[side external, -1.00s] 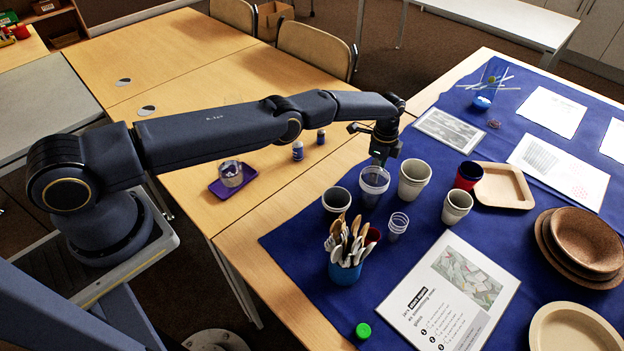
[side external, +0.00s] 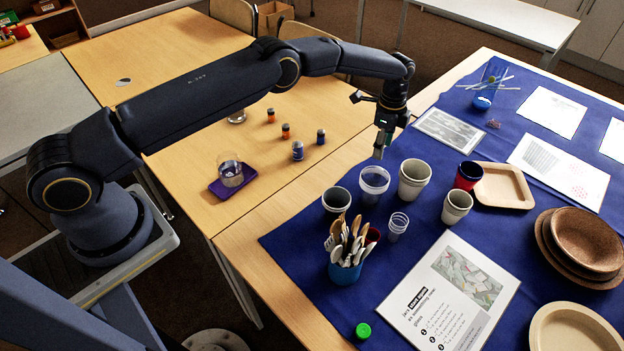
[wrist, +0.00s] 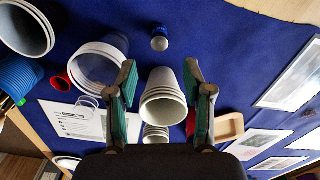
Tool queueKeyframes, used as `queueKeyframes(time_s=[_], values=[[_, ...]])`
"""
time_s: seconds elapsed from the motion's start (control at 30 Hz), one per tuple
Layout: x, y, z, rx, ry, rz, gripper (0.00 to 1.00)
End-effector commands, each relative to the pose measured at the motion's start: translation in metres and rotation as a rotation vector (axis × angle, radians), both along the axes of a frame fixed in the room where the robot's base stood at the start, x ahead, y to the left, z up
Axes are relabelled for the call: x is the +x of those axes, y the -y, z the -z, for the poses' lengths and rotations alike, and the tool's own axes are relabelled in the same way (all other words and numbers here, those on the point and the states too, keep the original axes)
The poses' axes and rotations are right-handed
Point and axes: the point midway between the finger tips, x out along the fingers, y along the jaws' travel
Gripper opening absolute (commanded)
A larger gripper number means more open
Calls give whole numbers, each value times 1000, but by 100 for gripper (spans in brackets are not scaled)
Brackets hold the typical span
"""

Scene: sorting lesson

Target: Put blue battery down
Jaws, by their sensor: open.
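A small blue battery (wrist: 160,39) with a silvery end stands on the blue cloth in the wrist view, above the gap between my fingertips and apart from them. In the side view I cannot make it out clearly near the fingers. In the side view my gripper (side external: 380,148) hangs over the table's near-left edge, just behind the clear plastic cup (side external: 374,181).
Stacked paper cups (side external: 413,181) and a cutlery holder (side external: 345,270) stand close by. Blue-dark batteries (side external: 298,151) and orange ones (side external: 285,131) stand on the wooden table. A jar sits on a purple tray (side external: 219,190). Cloth behind the gripper is fairly clear.

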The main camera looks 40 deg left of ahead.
Motion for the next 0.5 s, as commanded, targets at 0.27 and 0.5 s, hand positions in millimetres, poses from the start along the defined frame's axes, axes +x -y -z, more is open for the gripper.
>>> queueKeyframes(time_s=[0.27,0.5], values=[[1,-3,-42,-2,15,-27,51],[-30,-28,-177,-26,114,-277,51]])
